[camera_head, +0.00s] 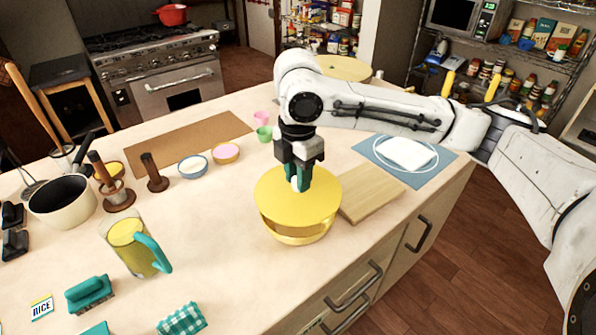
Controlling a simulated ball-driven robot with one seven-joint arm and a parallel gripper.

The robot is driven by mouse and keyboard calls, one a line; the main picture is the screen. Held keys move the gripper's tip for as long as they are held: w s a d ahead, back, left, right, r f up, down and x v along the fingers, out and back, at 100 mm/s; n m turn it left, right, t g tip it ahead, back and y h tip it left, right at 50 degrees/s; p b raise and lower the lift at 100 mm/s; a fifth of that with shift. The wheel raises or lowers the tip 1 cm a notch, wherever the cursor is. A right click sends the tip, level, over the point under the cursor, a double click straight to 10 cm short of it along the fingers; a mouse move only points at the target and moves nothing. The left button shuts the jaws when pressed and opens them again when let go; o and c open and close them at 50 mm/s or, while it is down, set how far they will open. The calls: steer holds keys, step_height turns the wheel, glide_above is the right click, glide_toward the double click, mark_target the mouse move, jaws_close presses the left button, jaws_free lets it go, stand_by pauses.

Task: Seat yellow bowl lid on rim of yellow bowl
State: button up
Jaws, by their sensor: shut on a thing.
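The yellow bowl lid (275,203) is a wide flat yellow disc in the middle of the view. My gripper (300,185) points down at its top and is shut on it near the middle; the exact grip spot is partly hidden by the fingers. The yellow bowl (300,239) stands on the counter directly below the lid.
A wooden board (373,191) lies close at the right of the bowl. A glass pitcher (128,243) with a teal handle stands at the left. Small bowls (192,166) and cups (264,133) are behind. The counter's front edge is near; bare counter lies left of the bowl.

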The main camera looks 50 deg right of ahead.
steer(key=shift+f+b, duration=1.1)
steer(key=shift+f, duration=1.05)
steer(key=shift+f, duration=0.25)
steer(key=o, duration=0.6)
steer(key=shift+r+p, duration=2.2)
steer(key=shift+r, duration=0.35)
steer(key=shift+o, duration=0.2)
